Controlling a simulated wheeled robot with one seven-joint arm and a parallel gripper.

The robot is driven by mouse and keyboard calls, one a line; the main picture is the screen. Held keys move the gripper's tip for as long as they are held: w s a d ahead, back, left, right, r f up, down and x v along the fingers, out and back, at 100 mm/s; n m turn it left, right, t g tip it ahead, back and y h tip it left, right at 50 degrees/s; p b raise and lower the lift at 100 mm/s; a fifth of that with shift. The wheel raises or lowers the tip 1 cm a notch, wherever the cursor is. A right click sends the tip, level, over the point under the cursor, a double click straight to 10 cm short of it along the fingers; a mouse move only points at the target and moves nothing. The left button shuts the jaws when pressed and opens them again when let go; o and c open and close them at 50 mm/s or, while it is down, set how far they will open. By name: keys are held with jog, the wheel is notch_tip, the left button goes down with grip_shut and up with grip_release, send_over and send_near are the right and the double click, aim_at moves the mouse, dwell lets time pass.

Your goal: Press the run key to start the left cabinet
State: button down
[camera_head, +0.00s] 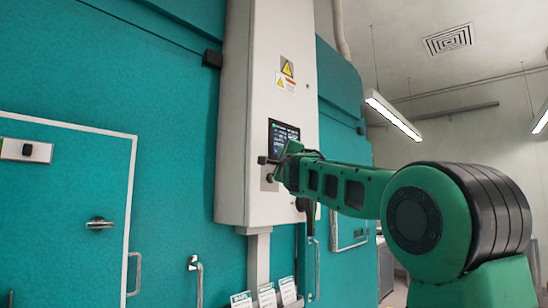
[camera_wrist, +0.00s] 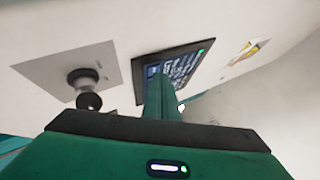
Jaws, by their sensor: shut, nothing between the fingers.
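The control panel's dark screen (camera_head: 283,131) is on the front of a tall white cabinet housing (camera_head: 262,60). In the wrist view the screen (camera_wrist: 150,70) shows lines of small text and a green mark in its upper right corner. My gripper (camera_head: 291,147) is at the lower part of the screen in the head view. In the wrist view its shut green fingers (camera_wrist: 163,82) overlap the screen and hide part of it. Contact cannot be told. I cannot single out the run key. A black knob (camera_wrist: 84,78) on a grey plate sits beside the screen.
Yellow warning labels (camera_head: 287,68) are above the screen. A teal chamber door with a handle (camera_head: 100,223) is on the left. Paper holders (camera_head: 267,296) hang below the housing. Free room lies to the right, under the ceiling lamp (camera_head: 393,115).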

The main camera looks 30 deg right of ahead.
jog(key=shift+s+d, duration=0.2)
jog(key=shift+s, duration=0.45)
jog(key=shift+s, duration=0.1)
jog(key=shift+s+d, duration=0.3)
jog(key=shift+s, duration=0.45)
jog(key=shift+s+d, duration=0.3)
jog(key=shift+s, duration=0.45)
jog(key=shift+s+d, duration=0.3)
jog(key=shift+s, duration=0.45)
jog(key=s+d+f+n+g+y, duration=0.1)
jog(key=s+f+n+g, duration=0.25)
jog(key=f, duration=0.85)
jog(key=s+d+f+n+g+y, duration=0.1)
jog(key=s+f+n+g, duration=0.25)
jog(key=f, duration=0.85)
jog(key=s+d+f+n+g, duration=0.15)
jog(key=s+f+g, duration=0.3)
jog(key=f, duration=0.75)
jog(key=s+a+f+n+g+y, duration=0.2)
jog(key=s+a+f+n+g, duration=0.1)
jog(key=s+f, duration=0.6)
jog(key=s+a+f+n+g+y, duration=0.2)
jog(key=s+a+f+n+g, duration=0.2)
jog(key=s+f, duration=0.5)
jog(key=s+a+f+n+g+y, duration=0.2)
jog(key=s+f, duration=0.7)
jog(key=s, duration=0.5)
jog(key=shift+s+a+n+g, duration=0.35)
jog(key=shift+a+n+g, duration=0.3)
jog(key=shift+a+n, duration=0.3)
